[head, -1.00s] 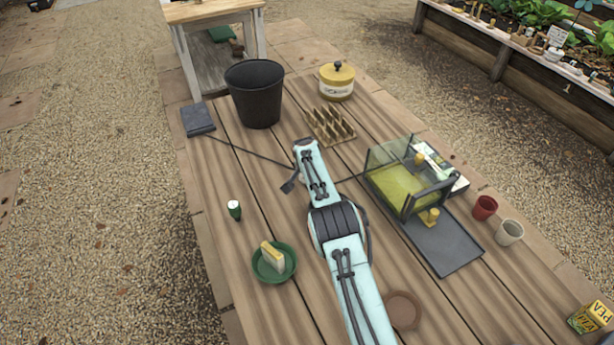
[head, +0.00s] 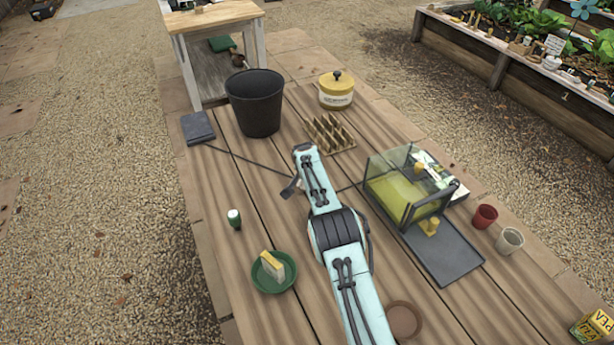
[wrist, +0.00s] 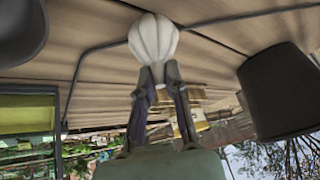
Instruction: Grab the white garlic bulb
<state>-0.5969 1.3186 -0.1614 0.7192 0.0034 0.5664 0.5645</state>
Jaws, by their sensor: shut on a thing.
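The white garlic bulb (wrist: 153,38) is at the top middle of the wrist view, pale and ribbed. My gripper (wrist: 158,74) is shut on its narrow end, with a finger on each side. In the head view my gripper (head: 291,187) shows only as a dark piece beside the far end of my arm. The arm hides most of it, and I cannot clearly make out the bulb there. I cannot tell whether the bulb touches the table.
A black bucket (head: 256,105), a yellow-lidded pot (head: 336,92) and a wooden pegged rack (head: 331,134) stand beyond my gripper. A glass case (head: 392,193) is on the right. A green plate (head: 273,286) lies at the near left. Dark cord crosses the table.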

